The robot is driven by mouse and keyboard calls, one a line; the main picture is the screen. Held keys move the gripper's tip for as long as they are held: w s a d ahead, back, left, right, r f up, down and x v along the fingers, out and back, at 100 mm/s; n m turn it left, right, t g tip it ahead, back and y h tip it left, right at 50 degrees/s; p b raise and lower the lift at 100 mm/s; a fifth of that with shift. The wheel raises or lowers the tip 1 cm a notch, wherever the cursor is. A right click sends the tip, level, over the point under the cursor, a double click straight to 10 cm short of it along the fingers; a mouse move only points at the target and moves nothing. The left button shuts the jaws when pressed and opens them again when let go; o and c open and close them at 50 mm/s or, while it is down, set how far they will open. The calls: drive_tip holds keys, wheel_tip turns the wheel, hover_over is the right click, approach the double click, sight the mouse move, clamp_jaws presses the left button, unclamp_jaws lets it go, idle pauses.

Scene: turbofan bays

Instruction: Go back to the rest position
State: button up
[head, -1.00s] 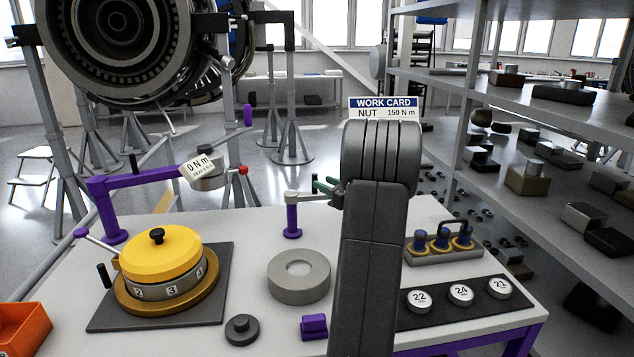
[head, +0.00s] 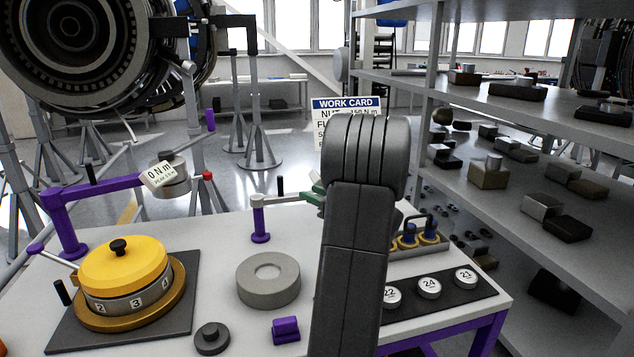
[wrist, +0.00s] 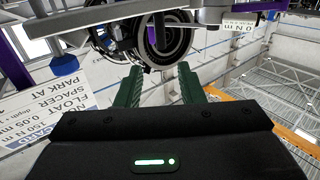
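My arm stands upright in the middle of the head view and hides part of the table behind it. Only a green bit of my gripper shows there, beside the arm. In the wrist view my gripper (wrist: 160,88) has its two green fingers apart, with nothing between them. The work card (head: 346,108) stands behind my arm, partly covered by it; it also shows at the left of the wrist view (wrist: 75,95).
The white table (head: 215,225) holds a yellow-lidded round unit (head: 125,268), a grey ring (head: 268,280), a dark knob (head: 212,338), a purple block (head: 286,329) and numbered discs (head: 429,287). A purple-armed torque stand (head: 65,215) is left; shelves (head: 480,190) stand right.

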sight(282, 182)
drive_tip(key=p+x, duration=0.1)
drive_tip(key=x, duration=1.2)
drive_tip(key=shift+w+a, duration=0.1)
drive_tip(key=shift+a, duration=0.05)
